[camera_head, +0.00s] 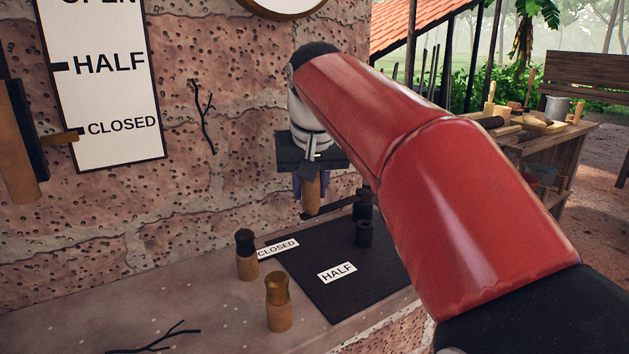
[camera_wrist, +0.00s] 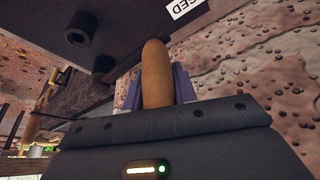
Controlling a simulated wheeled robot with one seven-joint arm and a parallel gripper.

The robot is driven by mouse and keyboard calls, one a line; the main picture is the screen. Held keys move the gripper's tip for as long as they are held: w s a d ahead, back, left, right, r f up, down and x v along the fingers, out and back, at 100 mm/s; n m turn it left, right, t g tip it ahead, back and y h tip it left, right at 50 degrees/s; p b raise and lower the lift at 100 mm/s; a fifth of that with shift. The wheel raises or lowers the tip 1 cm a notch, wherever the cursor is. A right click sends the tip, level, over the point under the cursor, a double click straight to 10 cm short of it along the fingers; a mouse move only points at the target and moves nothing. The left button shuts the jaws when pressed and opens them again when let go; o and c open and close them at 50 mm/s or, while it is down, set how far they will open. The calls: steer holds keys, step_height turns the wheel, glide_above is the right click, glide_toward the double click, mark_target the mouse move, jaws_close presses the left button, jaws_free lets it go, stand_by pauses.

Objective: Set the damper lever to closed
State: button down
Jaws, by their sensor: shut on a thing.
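The damper lever is a dark bar (camera_head: 335,209) with an upright wooden handle (camera_head: 311,190), above the black plate (camera_head: 345,295) on the ledge. The plate carries a CLOSED label (camera_head: 277,248) at its left edge and a HALF label (camera_head: 337,272) nearer the front. The handle stands behind and right of the CLOSED label; whether the bar lines up with it is unclear. My gripper (camera_head: 311,184) points down and is shut on the handle. In the wrist view the handle (camera_wrist: 156,75) sits between purple fingers, near the partly visible CLOSED label (camera_wrist: 186,8).
Two dark stubs (camera_head: 364,233) rise from the plate's back. Two wooden pegs (camera_head: 278,305) stand left of it on the stone ledge. A wall board (camera_head: 110,90) shows HALF and CLOSED, with a wooden pointer at CLOSED. A table (camera_head: 540,150) stands outside at right.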

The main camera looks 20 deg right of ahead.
steer(key=shift+w+a, duration=0.1)
steer(key=shift+w, duration=0.15)
stand_by(0.3)
steer(key=c, duration=1.1)
jaws_free()
steer(key=shift+r, duration=0.15)
steer(key=p+v, duration=0.1)
steer(key=v, duration=0.6)
steer(key=shift+s+r, duration=0.2)
steer(key=shift+r, duration=0.05)
steer(key=shift+s, duration=0.1)
